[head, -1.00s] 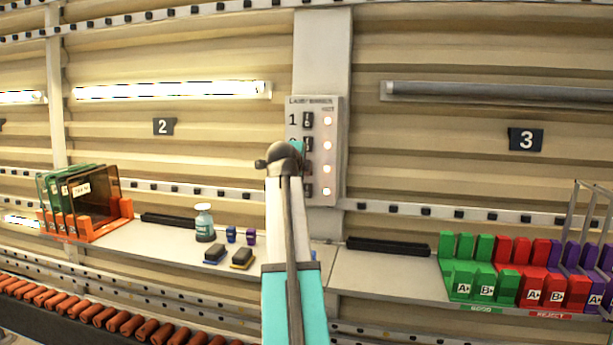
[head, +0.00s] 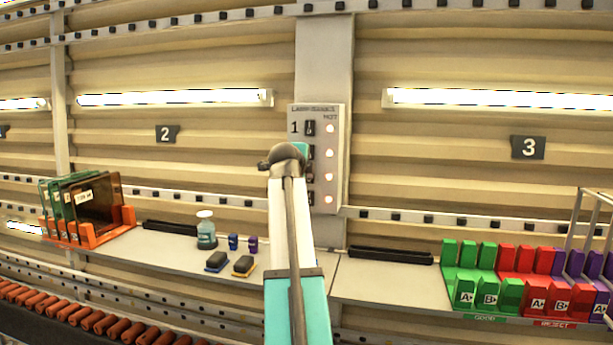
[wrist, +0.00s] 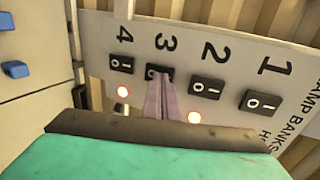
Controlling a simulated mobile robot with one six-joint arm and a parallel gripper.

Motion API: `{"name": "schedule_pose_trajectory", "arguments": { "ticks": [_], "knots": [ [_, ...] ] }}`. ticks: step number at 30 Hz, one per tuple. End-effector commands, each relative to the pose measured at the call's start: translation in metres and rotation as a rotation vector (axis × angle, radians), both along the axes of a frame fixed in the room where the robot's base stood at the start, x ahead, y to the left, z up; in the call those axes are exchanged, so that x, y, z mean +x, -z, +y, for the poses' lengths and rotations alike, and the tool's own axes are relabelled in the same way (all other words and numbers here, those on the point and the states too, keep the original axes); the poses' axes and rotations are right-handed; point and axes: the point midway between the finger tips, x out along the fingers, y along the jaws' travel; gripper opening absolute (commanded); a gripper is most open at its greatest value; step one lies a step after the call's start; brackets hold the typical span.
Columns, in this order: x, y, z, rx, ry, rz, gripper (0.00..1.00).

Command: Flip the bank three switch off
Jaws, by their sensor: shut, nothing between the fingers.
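The lamp banks panel (head: 337,160) hangs on the grey post in the head view, with a column of numbered switches and round lights beside them. My arm hides part of its switches there. In the wrist view the panel (wrist: 215,112) is seen turned over. My gripper (wrist: 161,76) is shut and empty, its fingertips at the bank three switch (wrist: 152,70), touching or very close. The fingers cover much of that switch, so its position cannot be read. The bank three lamp (head: 490,99) on the wall is lit.
Switch two (wrist: 207,87) and switch four (wrist: 121,63) sit close on either side of my fingers.

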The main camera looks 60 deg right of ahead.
Motion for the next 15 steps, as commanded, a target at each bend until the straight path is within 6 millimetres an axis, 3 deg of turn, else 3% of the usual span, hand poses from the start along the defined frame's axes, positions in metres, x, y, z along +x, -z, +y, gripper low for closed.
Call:
{"name": "schedule_pose_trajectory", "arguments": {
  "ticks": [8, 15],
  "knots": [
    [-0.001, 0.000, 0.006, 0.001, -0.001, 0.000, 0.00],
    [-0.006, -0.004, 0.028, -0.002, -0.003, -0.002, 0.00]
  ]
}}
